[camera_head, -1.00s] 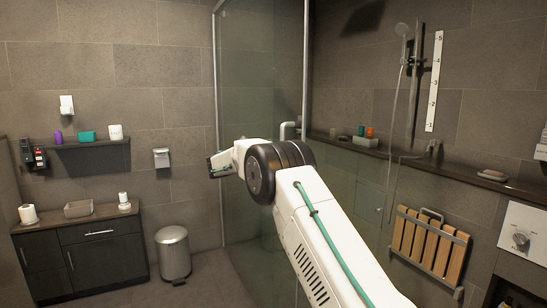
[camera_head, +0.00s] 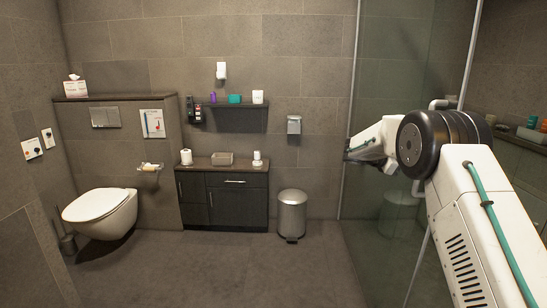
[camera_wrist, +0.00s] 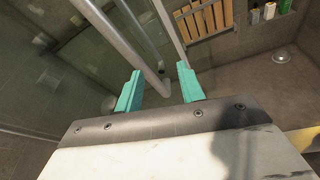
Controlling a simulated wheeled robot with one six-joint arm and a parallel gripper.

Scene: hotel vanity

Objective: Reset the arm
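My gripper (camera_wrist: 158,92) shows in the wrist view with its two teal fingers spread apart. Nothing is held between them; a metal shower-frame bar (camera_wrist: 134,45) passes behind the gap. In the head view my arm reaches up from the lower right, bent at a dark round joint. My gripper (camera_head: 349,148) is at the far end of it, pointing left in front of the glass shower panel (camera_head: 385,60). Its fingers are too small to tell apart there.
A dark cabinet (camera_head: 222,205) stands at the back wall below a shelf (camera_head: 236,118). A metal bin (camera_head: 292,215) stands beside the cabinet. A toilet (camera_head: 102,212) is at the left. The floor (camera_head: 210,270) in front is clear. A wooden folding seat (camera_wrist: 205,18) shows in the wrist view.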

